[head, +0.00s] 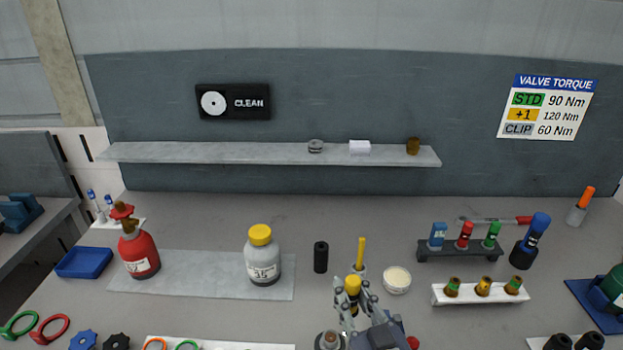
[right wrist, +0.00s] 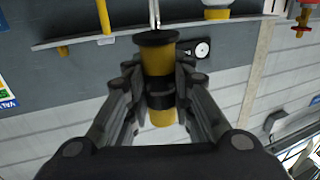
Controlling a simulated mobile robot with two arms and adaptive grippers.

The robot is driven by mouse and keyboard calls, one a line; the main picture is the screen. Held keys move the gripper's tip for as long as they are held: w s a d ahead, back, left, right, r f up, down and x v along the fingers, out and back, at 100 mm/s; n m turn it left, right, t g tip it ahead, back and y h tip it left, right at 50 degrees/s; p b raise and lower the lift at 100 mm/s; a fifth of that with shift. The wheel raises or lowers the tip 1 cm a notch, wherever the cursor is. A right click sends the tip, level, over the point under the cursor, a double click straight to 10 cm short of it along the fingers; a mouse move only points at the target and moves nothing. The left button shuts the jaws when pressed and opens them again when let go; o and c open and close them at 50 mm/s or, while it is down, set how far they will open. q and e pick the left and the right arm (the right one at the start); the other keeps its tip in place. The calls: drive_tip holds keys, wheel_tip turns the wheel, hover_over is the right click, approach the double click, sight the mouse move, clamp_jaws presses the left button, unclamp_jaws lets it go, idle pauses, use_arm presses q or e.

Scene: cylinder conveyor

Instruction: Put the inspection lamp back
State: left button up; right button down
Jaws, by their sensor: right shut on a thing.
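My right gripper (head: 357,290) is over the front middle of the table in the head view. Its fingers are shut around a yellow and black cylinder, which looks like the inspection lamp (head: 353,284). In the right wrist view the lamp (right wrist: 158,62) sits between the fingers (right wrist: 160,88), with a black band around its yellow body and a dark rim at one end. My left gripper is in neither view.
A thin yellow rod (head: 361,252) stands just behind the gripper. A black cylinder (head: 321,257) is to its left and a round white dish (head: 397,280) to its right. A dark rack (head: 460,251) and white rack (head: 480,296) stand further right. The grey mat (head: 205,284) holds a yellow-capped bottle (head: 263,258).

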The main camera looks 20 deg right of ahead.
drive_tip(key=w+r+p, duration=0.1)
drive_tip(key=w+r, duration=0.2)
drive_tip(key=w, duration=0.5)
drive_tip(key=w+d+r+p, duration=0.15)
drive_tip(key=w+r, duration=0.25)
drive_tip(key=w, duration=0.4)
drive_tip(key=w+r+p, duration=0.1)
drive_tip(key=w+r, duration=0.2)
drive_tip(key=w, duration=0.4)
wheel_tip(320, 180, down, 6)
drive_tip(key=b, duration=0.5)
drive_tip(key=shift+w+f+h, duration=0.25)
drive_tip(key=shift+h, duration=0.15)
wheel_tip(320, 180, down, 9)
drive_tip(key=b, duration=0.6)
idle(1.2)
drive_tip(key=c, duration=1.3)
unclamp_jaws()
drive_tip(key=shift+a+r, duration=0.1)
drive_tip(key=shift+r+p, duration=2.7)
drive_tip(key=shift+r, duration=0.3)
